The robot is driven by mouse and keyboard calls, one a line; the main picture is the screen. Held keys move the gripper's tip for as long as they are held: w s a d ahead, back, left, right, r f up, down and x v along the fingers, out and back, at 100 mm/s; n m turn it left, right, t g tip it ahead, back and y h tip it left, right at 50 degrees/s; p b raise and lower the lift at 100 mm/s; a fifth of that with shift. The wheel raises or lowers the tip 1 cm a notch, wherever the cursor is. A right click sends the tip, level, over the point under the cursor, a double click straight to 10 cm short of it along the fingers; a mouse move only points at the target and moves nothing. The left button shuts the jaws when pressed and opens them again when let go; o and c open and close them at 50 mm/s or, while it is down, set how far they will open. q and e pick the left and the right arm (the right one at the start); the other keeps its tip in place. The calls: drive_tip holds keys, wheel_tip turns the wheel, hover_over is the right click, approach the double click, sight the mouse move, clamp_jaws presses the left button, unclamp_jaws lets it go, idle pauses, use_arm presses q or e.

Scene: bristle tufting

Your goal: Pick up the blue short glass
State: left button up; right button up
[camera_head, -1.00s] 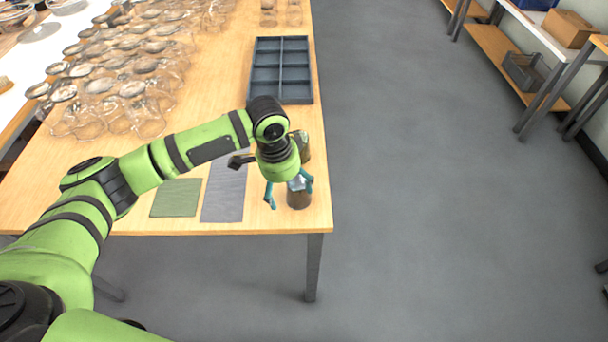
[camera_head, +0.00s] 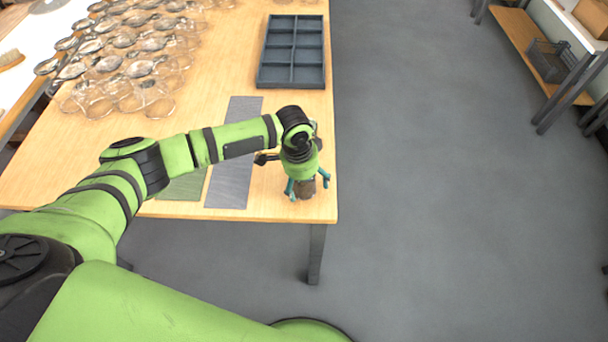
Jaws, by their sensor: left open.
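My left gripper (camera_head: 308,187) points down near the front right corner of the wooden table, its teal fingers open. A small brownish, glassy object (camera_head: 306,189) shows between and below the fingers. Most of it is hidden by the gripper, and I cannot tell whether the fingers touch it. No clearly blue short glass can be made out in this view. My right gripper is not in view.
A grey mat (camera_head: 232,170) and a partly covered green mat (camera_head: 183,188) lie left of the gripper. A dark compartment tray (camera_head: 291,86) lies behind it. Many clear glasses (camera_head: 130,90) crowd the table's left side. Open floor (camera_head: 430,200) lies to the right.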

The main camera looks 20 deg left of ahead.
use_arm(q)
drive_tip(key=shift+r, duration=0.1)
drive_tip(key=c, duration=1.4)
drive_tip(key=shift+c, duration=0.2)
